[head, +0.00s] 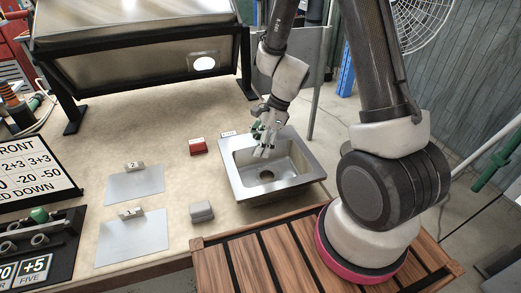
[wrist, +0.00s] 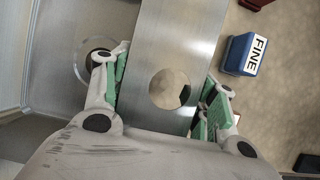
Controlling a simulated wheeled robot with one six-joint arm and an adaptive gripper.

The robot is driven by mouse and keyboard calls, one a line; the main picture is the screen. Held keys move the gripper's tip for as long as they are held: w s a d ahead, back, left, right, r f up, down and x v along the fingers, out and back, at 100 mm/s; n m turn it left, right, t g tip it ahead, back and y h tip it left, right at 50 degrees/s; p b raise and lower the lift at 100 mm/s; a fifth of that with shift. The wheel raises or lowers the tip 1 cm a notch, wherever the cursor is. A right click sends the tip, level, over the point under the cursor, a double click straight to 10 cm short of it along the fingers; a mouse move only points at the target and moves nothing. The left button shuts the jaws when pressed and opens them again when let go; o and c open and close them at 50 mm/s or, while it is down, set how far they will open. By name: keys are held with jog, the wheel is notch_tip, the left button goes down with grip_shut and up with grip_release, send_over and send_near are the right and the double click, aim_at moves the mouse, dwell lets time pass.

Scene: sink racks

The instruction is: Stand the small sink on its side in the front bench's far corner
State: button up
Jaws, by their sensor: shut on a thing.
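The small sink (head: 236,176) is a steel basin with a drain hole and a wide flat rim. In the head view it lies basin up at the right side of the bench (head: 175,235). My gripper (head: 263,145) reaches down to its back part. In the wrist view, my gripper's green-padded fingers (wrist: 163,105) stand on either side of the sink's steel rim (wrist: 180,45), which has a round hole. The left finger is on the basin side and the right finger outside. The gripper is shut on this rim. Whether the sink touches the bench is unclear.
A red block (head: 198,146), a grey block (head: 201,212) and two metal plates (head: 133,186) lie left of the small sink. A blue block marked FINE (wrist: 237,53) is close beside the rim.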

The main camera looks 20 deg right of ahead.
notch_tip(320, 180, up, 19)
dwell(1.1)
jog(key=shift+f, duration=0.15)
